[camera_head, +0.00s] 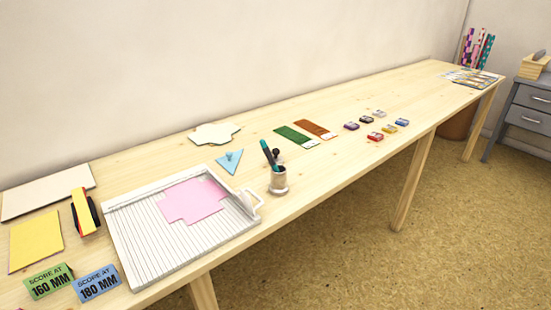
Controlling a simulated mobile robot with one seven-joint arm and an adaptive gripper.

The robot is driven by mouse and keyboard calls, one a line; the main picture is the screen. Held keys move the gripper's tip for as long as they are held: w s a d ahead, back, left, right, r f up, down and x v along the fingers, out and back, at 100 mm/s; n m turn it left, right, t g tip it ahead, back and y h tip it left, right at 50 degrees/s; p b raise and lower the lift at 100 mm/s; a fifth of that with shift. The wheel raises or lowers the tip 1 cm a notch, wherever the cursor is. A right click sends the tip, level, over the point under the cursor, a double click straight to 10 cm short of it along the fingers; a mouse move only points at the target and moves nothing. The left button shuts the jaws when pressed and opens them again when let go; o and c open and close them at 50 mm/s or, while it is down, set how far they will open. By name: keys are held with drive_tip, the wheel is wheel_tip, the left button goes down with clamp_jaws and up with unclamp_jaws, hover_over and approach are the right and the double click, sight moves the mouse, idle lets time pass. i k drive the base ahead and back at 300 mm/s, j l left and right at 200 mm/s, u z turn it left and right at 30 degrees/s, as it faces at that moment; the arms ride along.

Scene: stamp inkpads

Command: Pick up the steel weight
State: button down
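I cannot make out a thing that is clearly a steel weight. My gripper is not in view.
Pink card lies on the scoring board. A blue triangle (229,161) lies behind it. Two score signs (97,284) stand front left. Beyond the inkpads the tabletop is mostly clear.

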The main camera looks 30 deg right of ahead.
sight(279, 160)
drive_tip(key=i+l, duration=0.1)
drive_tip(key=l, duration=0.8)
drive_tip(key=i+l+z, duration=0.1)
drive_tip(key=l, duration=0.3)
drive_tip(key=i+l, duration=0.15)
drive_tip(key=l, duration=0.3)
drive_tip(key=i+l, duration=0.1)
drive_tip(key=l, duration=0.35)
drive_tip(key=i+l, duration=0.1)
drive_tip(key=l, duration=0.3)
drive_tip(key=z, duration=0.05)
